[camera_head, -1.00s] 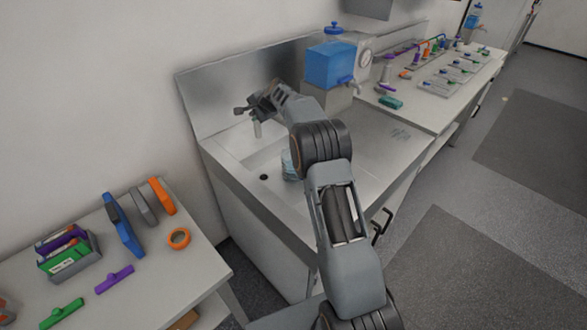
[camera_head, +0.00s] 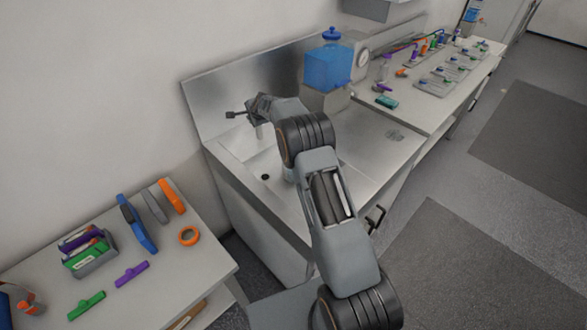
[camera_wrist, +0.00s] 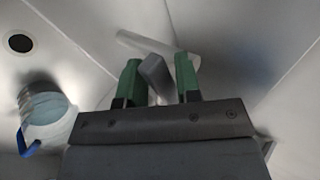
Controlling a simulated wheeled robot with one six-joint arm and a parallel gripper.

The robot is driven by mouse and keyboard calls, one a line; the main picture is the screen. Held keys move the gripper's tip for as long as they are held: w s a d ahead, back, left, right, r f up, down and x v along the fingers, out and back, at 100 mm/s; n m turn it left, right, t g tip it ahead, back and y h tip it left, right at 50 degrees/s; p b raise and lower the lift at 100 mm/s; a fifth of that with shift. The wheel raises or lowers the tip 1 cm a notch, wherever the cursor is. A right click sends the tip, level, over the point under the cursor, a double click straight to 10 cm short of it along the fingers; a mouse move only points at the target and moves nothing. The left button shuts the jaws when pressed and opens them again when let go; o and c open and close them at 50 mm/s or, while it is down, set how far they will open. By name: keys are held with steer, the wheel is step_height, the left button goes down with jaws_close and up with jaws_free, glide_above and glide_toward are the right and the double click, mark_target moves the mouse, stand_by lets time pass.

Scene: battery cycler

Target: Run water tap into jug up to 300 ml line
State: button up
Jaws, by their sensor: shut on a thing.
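My gripper (camera_wrist: 158,85) is shut on the grey tap lever (camera_wrist: 154,72), which sits between its green fingertips. In the head view my gripper (camera_head: 256,104) is at the tap above the sink, and a dark part of the tap (camera_head: 234,115) shows left of it. The pale tap spout (camera_wrist: 140,43) stretches behind the fingers in the wrist view. The clear jug (camera_wrist: 42,104) with a blue handle stands in the sink, left of my gripper. Its contents look pale blue; its lines and fill level cannot be read. In the head view my arm mostly hides the jug.
The drain hole (camera_head: 265,177) is in the metal sink. A blue water container (camera_head: 328,68) stands right of the sink, before a bench (camera_head: 447,111) of small lab items. A table (camera_head: 200,262) with coloured tools is at lower left. Grey floor is open at right.

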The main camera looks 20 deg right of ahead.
steer(key=shift+w+r, duration=0.1)
steer(key=shift+r, duration=0.05)
steer(key=shift+o, duration=1.2)
steer(key=shift+a, duration=0.15)
steer(key=b+v, duration=0.1)
steer(key=v, duration=0.6)
steer(key=shift+s+b, duration=0.25)
steer(key=shift+b, duration=0.15)
steer(key=shift+r, duration=0.15)
